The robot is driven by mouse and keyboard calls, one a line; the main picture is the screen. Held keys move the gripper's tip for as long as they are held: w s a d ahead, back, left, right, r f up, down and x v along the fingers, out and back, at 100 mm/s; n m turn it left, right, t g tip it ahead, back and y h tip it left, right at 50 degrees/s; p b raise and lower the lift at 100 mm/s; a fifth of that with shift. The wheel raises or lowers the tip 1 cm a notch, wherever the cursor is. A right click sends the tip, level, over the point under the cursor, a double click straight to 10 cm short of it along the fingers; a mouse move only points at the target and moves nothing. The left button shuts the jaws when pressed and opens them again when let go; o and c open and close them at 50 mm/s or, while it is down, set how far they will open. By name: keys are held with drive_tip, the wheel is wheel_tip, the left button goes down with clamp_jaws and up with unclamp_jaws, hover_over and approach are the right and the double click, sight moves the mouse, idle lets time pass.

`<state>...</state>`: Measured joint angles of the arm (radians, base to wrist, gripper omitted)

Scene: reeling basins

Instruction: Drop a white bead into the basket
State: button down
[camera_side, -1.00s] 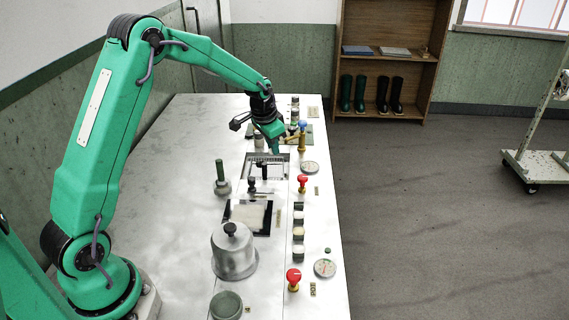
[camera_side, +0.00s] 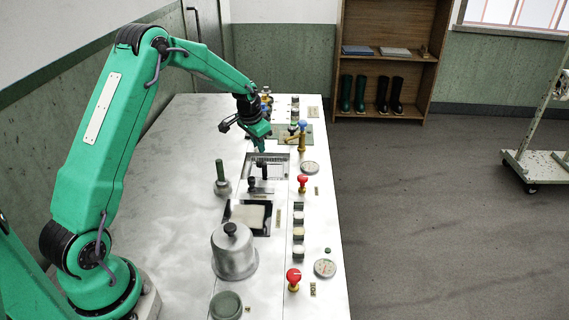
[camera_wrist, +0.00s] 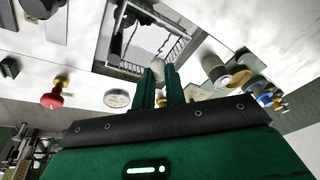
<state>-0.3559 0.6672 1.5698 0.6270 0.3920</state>
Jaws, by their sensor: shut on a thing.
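My gripper (camera_side: 260,149) hangs just above the far basin (camera_side: 249,177) on the metal bench. In the wrist view my gripper (camera_wrist: 160,80) has its two green fingers close together, shut on a small white bead (camera_wrist: 158,66) at the tips. The bead is too small to make out in the side view. The same basin (camera_wrist: 104,66) lies beyond the fingertips in the wrist view, with a pale inside and wire racks (camera_wrist: 180,48) along its edge. I cannot tell for sure which part is the basket.
A nearer basin (camera_side: 231,226) holds a pale slab. A brass valve with a blue top (camera_side: 302,139) rises to the right of my gripper. The bench's left half is clear.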

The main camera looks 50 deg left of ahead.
sight(259, 157)
drive_tip(key=shift+f, duration=2.55)
drive_tip(key=c, duration=1)
unclamp_jaws()
drive_tip(key=shift+o, duration=0.2)
drive_tip(key=shift+r, duration=0.1)
drive_tip(key=shift+r, duration=3.9)
drive_tip(key=shift+r, duration=0.1)
